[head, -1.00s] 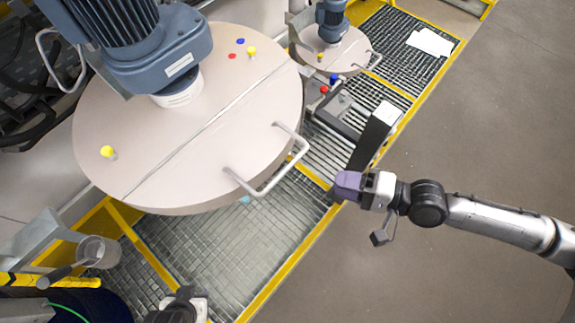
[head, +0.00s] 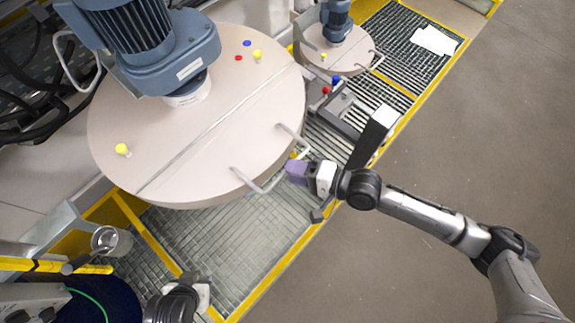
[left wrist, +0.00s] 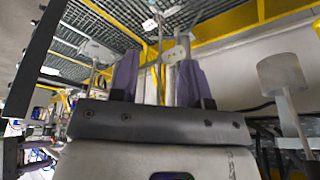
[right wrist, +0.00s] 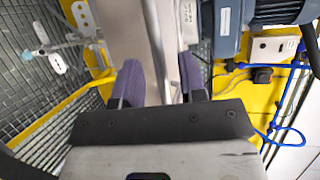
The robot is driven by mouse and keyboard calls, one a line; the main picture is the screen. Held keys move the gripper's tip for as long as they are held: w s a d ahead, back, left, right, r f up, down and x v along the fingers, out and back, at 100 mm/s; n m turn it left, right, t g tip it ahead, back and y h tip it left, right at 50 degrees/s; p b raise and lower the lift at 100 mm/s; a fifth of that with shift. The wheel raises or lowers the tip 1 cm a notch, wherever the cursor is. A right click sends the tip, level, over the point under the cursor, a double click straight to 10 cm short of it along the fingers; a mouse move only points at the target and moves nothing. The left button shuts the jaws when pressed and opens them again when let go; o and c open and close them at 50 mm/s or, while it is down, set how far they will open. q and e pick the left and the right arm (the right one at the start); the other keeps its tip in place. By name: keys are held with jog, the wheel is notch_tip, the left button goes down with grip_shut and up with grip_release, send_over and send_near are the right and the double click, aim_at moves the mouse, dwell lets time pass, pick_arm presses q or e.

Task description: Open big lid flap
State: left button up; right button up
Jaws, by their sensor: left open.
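The big round beige drum lid (head: 235,125) fills the upper left of the head view. A seam crosses it, and the front flap (head: 250,130) lies flat, closed. A pale U-shaped handle (head: 262,185) stands out from the flap's front edge. My right gripper (head: 290,172) is at the right part of this handle. In the right wrist view its purple fingers (right wrist: 160,78) stand apart, with a beige surface beyond; I cannot tell whether the bar lies between them. My left gripper's purple fingers (left wrist: 157,80) stand apart and empty in the left wrist view.
A blue motor (head: 150,45) stands on the big lid. A smaller lidded drum (head: 335,50) is behind to the right. A metal cup (head: 112,240) is at the left. Yellow-edged grating (head: 235,240) lies below, with open grey floor (head: 460,130) to the right.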

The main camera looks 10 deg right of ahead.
jog(key=shift+x, duration=1.15)
jog(key=shift+c, duration=0.3)
grip_shut()
